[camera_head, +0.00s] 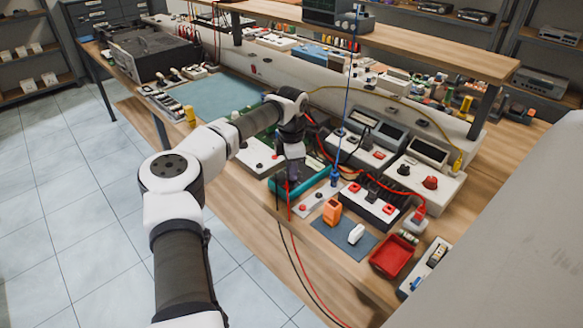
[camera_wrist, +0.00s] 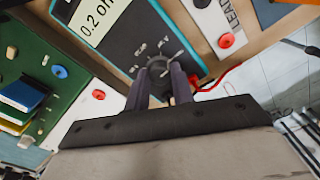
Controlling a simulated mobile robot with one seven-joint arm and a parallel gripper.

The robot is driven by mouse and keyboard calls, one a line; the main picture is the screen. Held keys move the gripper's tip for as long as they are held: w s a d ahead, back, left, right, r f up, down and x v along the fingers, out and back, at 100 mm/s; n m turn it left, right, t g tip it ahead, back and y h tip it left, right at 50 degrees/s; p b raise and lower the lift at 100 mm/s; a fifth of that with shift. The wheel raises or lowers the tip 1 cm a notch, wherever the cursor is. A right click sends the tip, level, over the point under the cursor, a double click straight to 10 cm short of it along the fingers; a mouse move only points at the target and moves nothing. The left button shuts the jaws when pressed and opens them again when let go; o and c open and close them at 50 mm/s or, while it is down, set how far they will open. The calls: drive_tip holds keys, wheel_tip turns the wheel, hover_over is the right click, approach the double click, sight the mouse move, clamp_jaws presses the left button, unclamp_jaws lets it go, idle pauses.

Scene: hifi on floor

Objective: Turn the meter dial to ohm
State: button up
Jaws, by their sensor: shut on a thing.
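The meter (camera_wrist: 118,42) has a dark face with a teal edge, and its display (camera_wrist: 90,18) reads "0.2" with an ohm sign. Its round dark dial (camera_wrist: 158,68) sits below the display, with small white markings around it that are too small to read surely. My gripper (camera_wrist: 160,80) is shut on the dial, one finger on each side. The exact pointer direction is hidden between the fingers. In the head view the meter (camera_head: 318,172) lies on the bench under my gripper (camera_head: 292,180), which points down and hides much of its face.
A red lead (camera_wrist: 215,80) runs beside the meter. A white panel marked "LEAD" with a red knob (camera_wrist: 227,40) is on one side, a green board (camera_wrist: 40,85) on the other. An orange block (camera_head: 332,212) and red tray (camera_head: 392,256) stand near the bench's front edge.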

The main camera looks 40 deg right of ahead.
drive_tip(key=shift+m, duration=0.5)
drive_tip(key=o, duration=1)
drive_tip(key=shift+r, duration=0.15)
wheel_tip(320, 180, up, 14)
drive_tip(key=b, duration=0.2)
drive_tip(key=shift+f+b, duration=0.2)
drive_tip(key=shift+b, duration=0.15)
